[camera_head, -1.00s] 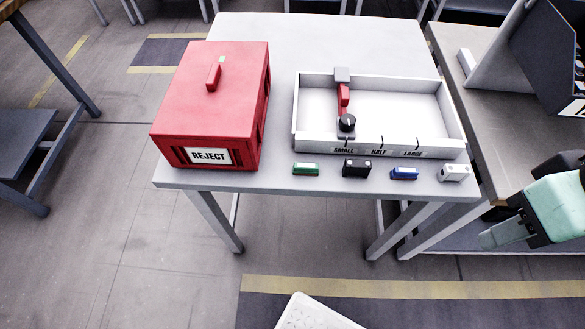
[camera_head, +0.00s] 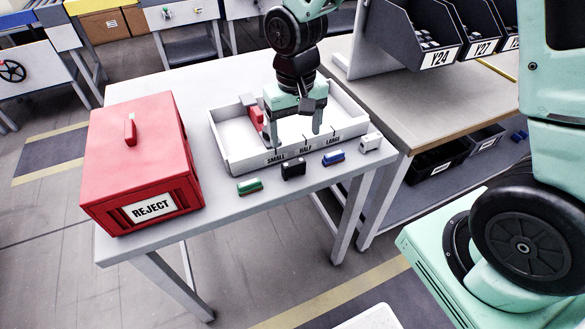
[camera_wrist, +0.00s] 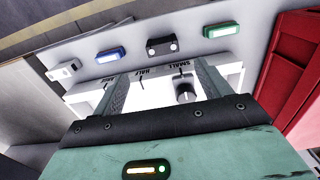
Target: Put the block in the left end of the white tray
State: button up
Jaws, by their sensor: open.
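The white tray (camera_head: 243,165) stands on the table, its front wall marked SMALL, HALF and LARGE. A green block (camera_head: 249,186), a black block (camera_head: 293,169), a blue block (camera_head: 334,158) and a white block (camera_head: 370,142) sit in a row in front of the tray. I cannot tell which one is the task's block. My gripper (camera_head: 294,127) is open and empty, pointing down over the tray; its fingers also show in the wrist view (camera_wrist: 160,88).
A red REJECT box (camera_head: 135,165) stands left of the tray. A grey bench (camera_head: 420,90) with dark bins (camera_head: 415,35) is at the right. The bare table top (camera_head: 190,85) behind the box is free.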

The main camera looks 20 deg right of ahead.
aim_at(293, 162)
notch_tip(293, 162, down, 6)
jog(key=shift+s+r, duration=0.1)
jog(key=shift+r, duration=0.05)
jog(key=shift+a+f, duration=0.15)
jog(key=shift+f, duration=1.15)
jog(key=shift+a+f, duration=0.1)
jog(key=shift+f, duration=1.15)
jog(key=c, duration=1.1)
jog(key=shift+r, duration=0.1)
